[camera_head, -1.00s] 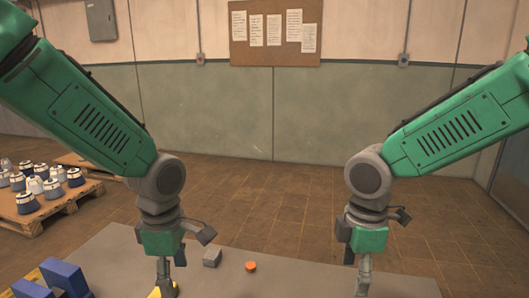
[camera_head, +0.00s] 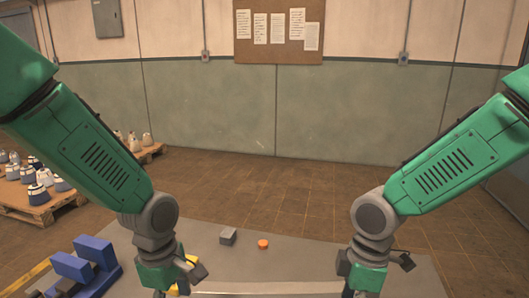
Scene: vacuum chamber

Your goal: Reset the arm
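My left gripper (camera_head: 170,292) hangs at the bottom of the head view, at the left part of the grey table (camera_head: 310,268). My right gripper (camera_head: 357,292) hangs at the bottom edge, at the right part of the table. Both arms come in from the sides and bend down at grey joints. The fingertips of both grippers are cut off by the frame's lower edge, so I cannot tell whether they are open. No held thing shows in either.
A small grey block (camera_head: 228,236) and an orange disc (camera_head: 263,244) lie on the table between the arms. Blue blocks (camera_head: 88,266) stand at the table's left. A yellow thing (camera_head: 185,288) is partly behind my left gripper. A pallet (camera_head: 40,208) with several cone-shaped items stands at the far left.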

